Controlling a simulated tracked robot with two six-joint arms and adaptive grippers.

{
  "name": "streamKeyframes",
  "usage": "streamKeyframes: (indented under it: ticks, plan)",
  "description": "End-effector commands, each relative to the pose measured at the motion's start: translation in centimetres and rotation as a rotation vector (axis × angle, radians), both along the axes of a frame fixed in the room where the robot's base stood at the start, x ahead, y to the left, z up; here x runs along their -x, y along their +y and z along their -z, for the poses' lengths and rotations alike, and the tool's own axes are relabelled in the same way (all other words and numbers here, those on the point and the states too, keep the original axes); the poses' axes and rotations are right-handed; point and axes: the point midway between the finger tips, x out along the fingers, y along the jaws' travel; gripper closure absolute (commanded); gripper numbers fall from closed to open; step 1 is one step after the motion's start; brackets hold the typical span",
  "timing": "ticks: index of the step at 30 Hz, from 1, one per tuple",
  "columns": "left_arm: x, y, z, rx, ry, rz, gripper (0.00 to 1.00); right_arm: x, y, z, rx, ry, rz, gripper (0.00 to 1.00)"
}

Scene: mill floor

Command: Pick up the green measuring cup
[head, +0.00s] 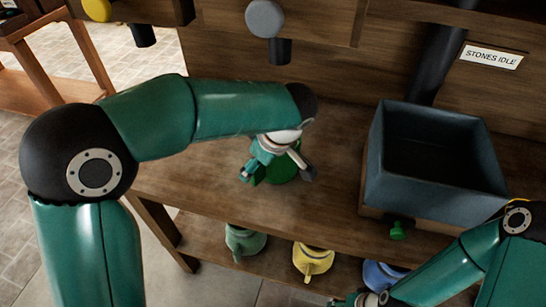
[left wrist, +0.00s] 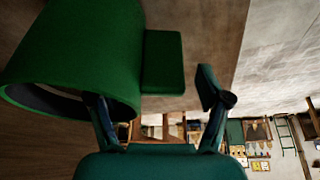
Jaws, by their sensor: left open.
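The green measuring cup (head: 284,171) stands on the wooden bench, mostly hidden behind my left gripper (head: 276,173) in the head view. In the left wrist view the cup (left wrist: 75,50) fills the upper left, with its dark opening at the lower left and its flat handle (left wrist: 164,62) sticking out to the right. My left gripper (left wrist: 153,88) is open, and the handle appears between its two spread fingers. I cannot tell whether a finger touches the cup. My right gripper (head: 358,299) is at the bottom edge of the head view, partly cut off.
A large blue-grey open bin (head: 430,186) stands on the bench to the right, with a green knob (head: 398,230) below it. On the lower shelf are a dull green vessel (head: 245,241), a yellow one (head: 313,261) and a blue one (head: 382,275). A "STONES IDLE" sign (head: 491,56) hangs behind.

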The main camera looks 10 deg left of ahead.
Motion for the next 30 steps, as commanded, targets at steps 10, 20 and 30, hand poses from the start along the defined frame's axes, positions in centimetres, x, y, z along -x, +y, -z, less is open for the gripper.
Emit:
streamKeyframes:
  ticks: [10,20,30]
  plan:
    - [-0.08,0.10,0.31,0.000,-0.001,0.000,0.34,0.00,0.00,0.00,0.000,0.000,0.000,0.60]
    - [-0.07,0.09,0.29,0.000,-0.001,0.000,0.89,0.00,0.00,0.00,0.000,0.000,0.000,0.60]
    - [-0.13,0.10,0.16,0.002,-0.005,0.000,1.00,0.00,0.00,-0.01,0.000,0.000,0.000,0.60]
